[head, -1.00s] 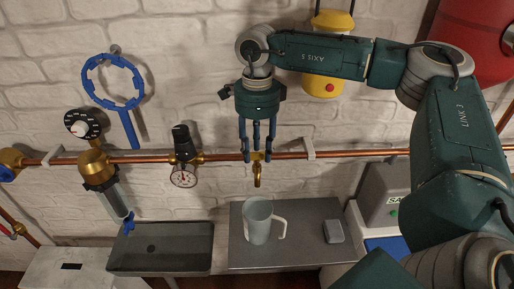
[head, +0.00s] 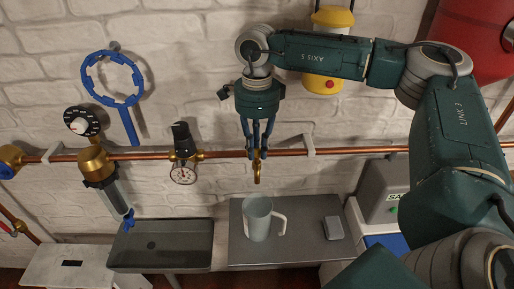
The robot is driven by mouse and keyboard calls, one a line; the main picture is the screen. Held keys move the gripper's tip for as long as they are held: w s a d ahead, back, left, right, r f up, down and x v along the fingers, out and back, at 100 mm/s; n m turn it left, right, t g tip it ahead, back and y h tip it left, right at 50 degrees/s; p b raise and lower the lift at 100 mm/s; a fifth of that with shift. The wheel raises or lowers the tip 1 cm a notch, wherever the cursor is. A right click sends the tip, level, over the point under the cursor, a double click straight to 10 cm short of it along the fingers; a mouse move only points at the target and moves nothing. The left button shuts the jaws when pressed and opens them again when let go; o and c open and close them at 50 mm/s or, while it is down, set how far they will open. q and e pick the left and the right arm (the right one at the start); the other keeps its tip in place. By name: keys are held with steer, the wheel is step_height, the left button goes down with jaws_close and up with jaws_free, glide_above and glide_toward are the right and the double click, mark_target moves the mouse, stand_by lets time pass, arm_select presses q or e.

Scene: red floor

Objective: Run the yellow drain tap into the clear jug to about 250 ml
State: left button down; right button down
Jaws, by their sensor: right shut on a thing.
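The drain tap (head: 257,174) is a small brass-coloured tap hanging from the copper pipe, its spout pointing down. My right gripper (head: 257,153) reaches down to it from above, shut on the top of the tap; its fingers hide the tap's handle. The clear jug (head: 257,221) stands upright on the grey shelf below the tap, its handle to the right. I see no stream between spout and jug, and cannot make out a water level. My left gripper is out of view.
The grey shelf (head: 292,256) also holds a small grey box (head: 333,230). A dark sink (head: 160,258) lies to the left.

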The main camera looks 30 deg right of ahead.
mark_target(258, 150)
steer(key=n+b, duration=0.1)
steer(key=n, duration=0.4)
steer(key=shift+d+n, duration=0.1)
steer(key=shift+n, duration=0.2)
steer(key=n+b, duration=0.1)
steer(key=n, duration=0.3)
steer(key=shift+w+d+n, duration=0.1)
steer(key=shift+n, duration=0.2)
stand_by(0.3)
steer(key=c, duration=1.7)
jaws_free()
steer(key=shift+o, duration=0.2)
steer(key=shift+r, duration=0.1)
step_height(258, 150, up, 12)
